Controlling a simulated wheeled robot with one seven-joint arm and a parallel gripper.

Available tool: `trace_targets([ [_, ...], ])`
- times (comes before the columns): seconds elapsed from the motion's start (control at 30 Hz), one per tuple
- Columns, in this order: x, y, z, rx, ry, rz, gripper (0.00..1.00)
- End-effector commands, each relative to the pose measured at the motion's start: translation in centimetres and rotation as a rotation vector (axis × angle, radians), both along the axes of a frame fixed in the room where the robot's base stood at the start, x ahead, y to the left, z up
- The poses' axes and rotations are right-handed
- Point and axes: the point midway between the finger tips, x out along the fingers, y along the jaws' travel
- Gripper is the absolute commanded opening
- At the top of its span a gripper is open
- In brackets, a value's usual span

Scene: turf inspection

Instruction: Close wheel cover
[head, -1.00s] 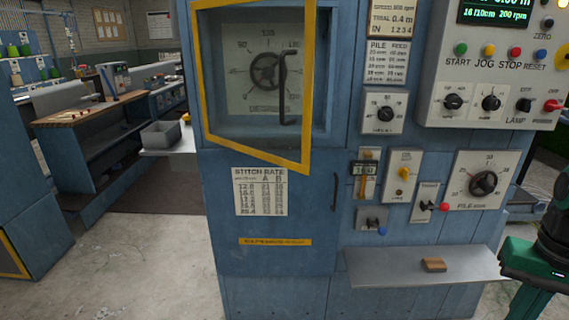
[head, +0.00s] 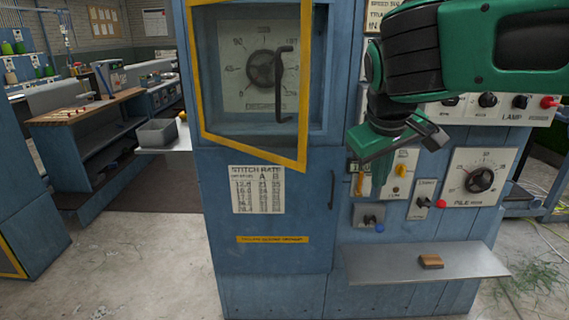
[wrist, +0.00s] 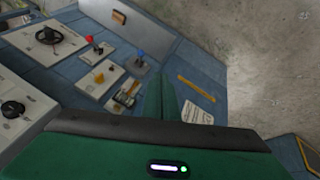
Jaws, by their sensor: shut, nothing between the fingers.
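The wheel cover (head: 306,100) is a clear pane in a yellow frame with an upright black handle (head: 283,85). In the head view it stands partly open, its right edge swung out from the blue cabinet. Behind it, in a recess, is a dark handwheel (head: 264,70) on a pale dial plate. My gripper (head: 380,185) is shut and empty, to the right of the cover and lower than its handle, pointing down in front of the small controls. Its green fingers (wrist: 168,92) also show in the wrist view. The arm hides part of the control panel.
A metal shelf (head: 425,263) with a small wooden block (head: 431,261) juts out at lower right. A small door handle (head: 331,189) sits below the cover. Knobs and levers, including the pile knob (head: 480,179), are close to my gripper. Floor at left is clear.

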Motion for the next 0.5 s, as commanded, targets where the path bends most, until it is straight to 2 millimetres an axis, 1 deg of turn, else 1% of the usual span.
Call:
trace_targets([
  [0.03, 0.5, 3.6, 1.2, -0.012, -0.026, 0.079, 0.0],
  [0.07, 0.7, 5.4, 1.9, -0.017, -0.041, 0.117, 0.0],
  [0.1, 0.8, 7.8, 2.8, -0.025, -0.062, 0.166, 0.0],
  [0.17, 0.6, 11.2, 3.9, -0.032, -0.088, 0.235, 0.0],
  [0.2, 0.4, 13.2, 4.6, -0.036, -0.104, 0.275, 0.0],
  [0.3, -0.4, 17.3, 6.1, -0.041, -0.138, 0.357, 0.0],
  [0.33, -0.7, 18.3, 6.3, -0.043, -0.144, 0.377, 0.0],
  [0.4, -1.3, 20.0, 7.0, -0.043, -0.158, 0.412, 0.0],
  [0.5, -1.7, 21.4, 7.4, -0.045, -0.169, 0.438, 0.0],
])
